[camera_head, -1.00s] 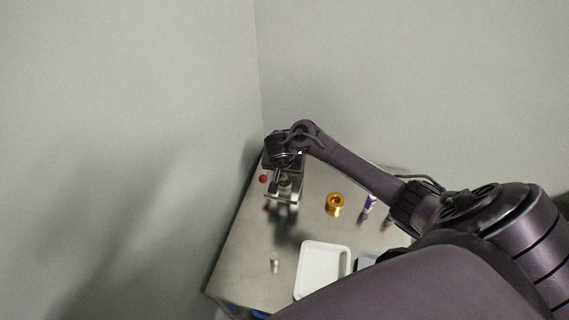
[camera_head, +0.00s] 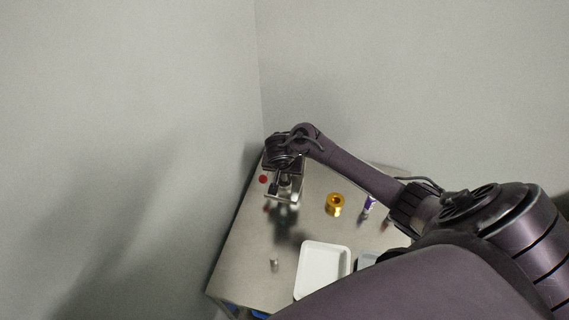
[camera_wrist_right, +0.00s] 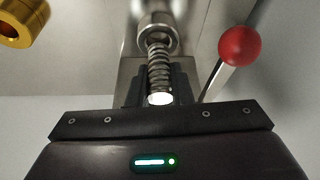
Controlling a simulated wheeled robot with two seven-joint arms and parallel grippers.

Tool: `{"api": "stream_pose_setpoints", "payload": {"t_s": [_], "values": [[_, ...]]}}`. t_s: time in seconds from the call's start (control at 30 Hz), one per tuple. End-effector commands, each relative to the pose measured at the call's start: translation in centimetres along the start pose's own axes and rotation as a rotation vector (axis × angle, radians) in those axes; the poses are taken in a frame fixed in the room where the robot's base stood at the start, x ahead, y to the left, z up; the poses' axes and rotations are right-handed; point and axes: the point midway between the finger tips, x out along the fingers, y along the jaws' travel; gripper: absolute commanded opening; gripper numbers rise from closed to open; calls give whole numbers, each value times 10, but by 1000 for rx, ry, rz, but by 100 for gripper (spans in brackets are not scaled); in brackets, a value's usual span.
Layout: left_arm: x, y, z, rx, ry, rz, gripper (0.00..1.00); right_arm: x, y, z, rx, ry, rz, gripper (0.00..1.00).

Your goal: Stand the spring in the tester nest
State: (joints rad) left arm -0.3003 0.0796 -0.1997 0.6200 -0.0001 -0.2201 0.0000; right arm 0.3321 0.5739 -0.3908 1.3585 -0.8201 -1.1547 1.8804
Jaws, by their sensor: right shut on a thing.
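In the right wrist view the spring (camera_wrist_right: 158,70) is a metal coil with a bright end at the gripper. My right gripper (camera_wrist_right: 159,86) is shut on the spring, its dark fingers on either side. The spring's far end is at or in line with a round metal cylinder of the tester (camera_wrist_right: 158,30); I cannot tell whether it is seated in the nest. In the head view the tester (camera_head: 297,190) stands at the table's back left, partly hidden by my right wrist, and the spring is too small to make out. My left gripper is not in view.
A red ball knob (camera_wrist_right: 239,46) on a lever is close beside the gripper. A gold ring-shaped part (camera_head: 335,204), a purple-and-white tube (camera_head: 369,205), a white tray (camera_head: 301,289) and a small metal cylinder (camera_head: 274,263) are on the steel table (camera_head: 240,266). Walls stand close behind.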

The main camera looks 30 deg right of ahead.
Motion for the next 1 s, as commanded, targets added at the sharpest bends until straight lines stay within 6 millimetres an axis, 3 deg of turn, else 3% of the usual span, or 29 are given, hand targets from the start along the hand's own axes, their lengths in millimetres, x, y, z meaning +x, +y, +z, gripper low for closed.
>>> {"api": "stream_pose_setpoints", "payload": {"t_s": [1.0], "values": [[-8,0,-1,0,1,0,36,0,0,0,0,0,-1,0]]}}
